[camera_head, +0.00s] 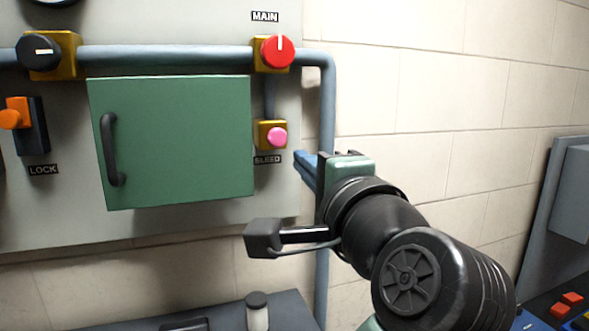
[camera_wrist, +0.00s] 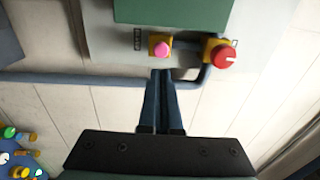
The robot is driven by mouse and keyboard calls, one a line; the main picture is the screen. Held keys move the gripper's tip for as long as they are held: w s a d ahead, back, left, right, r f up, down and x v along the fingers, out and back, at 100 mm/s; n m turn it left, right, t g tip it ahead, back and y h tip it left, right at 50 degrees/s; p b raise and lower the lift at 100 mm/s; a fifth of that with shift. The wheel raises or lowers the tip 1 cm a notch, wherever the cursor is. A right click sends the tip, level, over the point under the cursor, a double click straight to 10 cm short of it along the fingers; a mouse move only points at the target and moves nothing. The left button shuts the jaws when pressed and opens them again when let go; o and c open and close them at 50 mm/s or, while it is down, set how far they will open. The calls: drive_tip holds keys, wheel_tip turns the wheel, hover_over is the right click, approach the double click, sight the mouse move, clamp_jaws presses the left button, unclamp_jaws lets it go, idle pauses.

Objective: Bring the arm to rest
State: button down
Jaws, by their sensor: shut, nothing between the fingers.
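My gripper (camera_head: 301,160) is in front of the wall panel, its blue fingers pointing toward the lower right part of the panel, near the pink button (camera_head: 277,137) labelled BLEED. In the wrist view my gripper (camera_wrist: 162,74) has its two fingers together, with nothing between them. The fingertips appear just below the pink button (camera_wrist: 161,49) in that view. I cannot tell whether they touch the panel. My arm reaches in from the lower right of the head view.
The panel (camera_head: 200,218) carries a closed green door (camera_head: 180,140), a red MAIN knob (camera_head: 277,51), a black knob (camera_head: 38,52) and an orange LOCK switch (camera_head: 15,119). A blue-grey pipe (camera_head: 328,110) runs down beside it. A small bottle (camera_head: 257,315) stands below.

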drive_tip(key=s+r+n+t+h+b, duration=0.1)
drive_tip(key=s+r+n+t, duration=0.1)
drive_tip(key=s+n, duration=0.3)
drive_tip(key=s+a+r+n+t+h+b, duration=0.1)
drive_tip(key=s+r+n+t+h, duration=0.1)
drive_tip(key=s+r+n+t, duration=0.1)
drive_tip(key=s+a+r+n+t+h+b, duration=0.1)
drive_tip(key=s+n+t, duration=0.3)
drive_tip(key=s, duration=0.5)
drive_tip(key=r+n+h, duration=0.1)
drive_tip(key=n, duration=0.1)
drive_tip(key=shift+s+r+n+t+b, duration=0.25)
drive_tip(key=shift+n+t+b, duration=0.05)
drive_tip(key=shift+n+b, duration=0.1)
